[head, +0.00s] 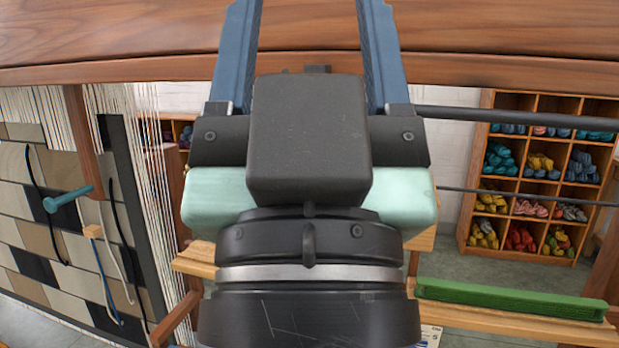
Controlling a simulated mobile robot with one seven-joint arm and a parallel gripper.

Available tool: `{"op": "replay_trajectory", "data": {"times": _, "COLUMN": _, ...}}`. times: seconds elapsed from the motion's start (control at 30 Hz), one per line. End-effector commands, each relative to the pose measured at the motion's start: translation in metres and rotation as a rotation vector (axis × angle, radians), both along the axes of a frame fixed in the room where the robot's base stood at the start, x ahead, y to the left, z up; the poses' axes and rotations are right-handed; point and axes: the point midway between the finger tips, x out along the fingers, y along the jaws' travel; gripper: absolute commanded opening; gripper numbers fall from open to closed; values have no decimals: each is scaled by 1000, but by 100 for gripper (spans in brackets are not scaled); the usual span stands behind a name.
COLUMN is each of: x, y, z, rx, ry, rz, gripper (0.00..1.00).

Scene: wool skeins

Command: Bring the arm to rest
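My gripper (310,20) is in the upper middle of the head view, seen from behind over my dark wrist. Its two blue fingers stand wide apart and point up and away. Their tips run out of the top of the picture. Only a wooden beam shows in the visible part of the gap between them. Nothing held is visible, but the space at the very tips is hidden. The rest of my arm is out of view below.
A brown wooden beam (490,32) crosses the top, behind the fingers. A loom with patterned cloth (45,190) and hanging threads stands at left. A cubby shelf of wool skeins (470,160) stands back right. A green bar (508,299) lies on a wooden ledge lower right.

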Motion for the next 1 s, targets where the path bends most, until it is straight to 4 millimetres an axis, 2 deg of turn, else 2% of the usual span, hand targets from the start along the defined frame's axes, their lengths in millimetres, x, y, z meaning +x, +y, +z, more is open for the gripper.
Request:
{"op": "replay_trajectory", "data": {"times": 0.03, "x": 0, "y": 0, "z": 28, "rx": -1, "ry": 0, "rz": -1, "gripper": 65}}
{"op": "replay_trajectory", "data": {"times": 0.3, "x": 1, "y": 0, "z": 110, "rx": -2, "ry": 2, "rz": 1, "gripper": 65}}
{"op": "replay_trajectory", "data": {"times": 0.43, "x": 1, "y": 0, "z": 138, "rx": -2, "ry": 3, "rz": 1, "gripper": 65}}
{"op": "replay_trajectory", "data": {"times": 0.6, "x": 1, "y": 1, "z": 156, "rx": -2, "ry": 3, "rz": 1, "gripper": 65}}
{"op": "replay_trajectory", "data": {"times": 1.0, "x": 1, "y": 1, "z": 156, "rx": -2, "ry": 3, "rz": 1, "gripper": 65}}
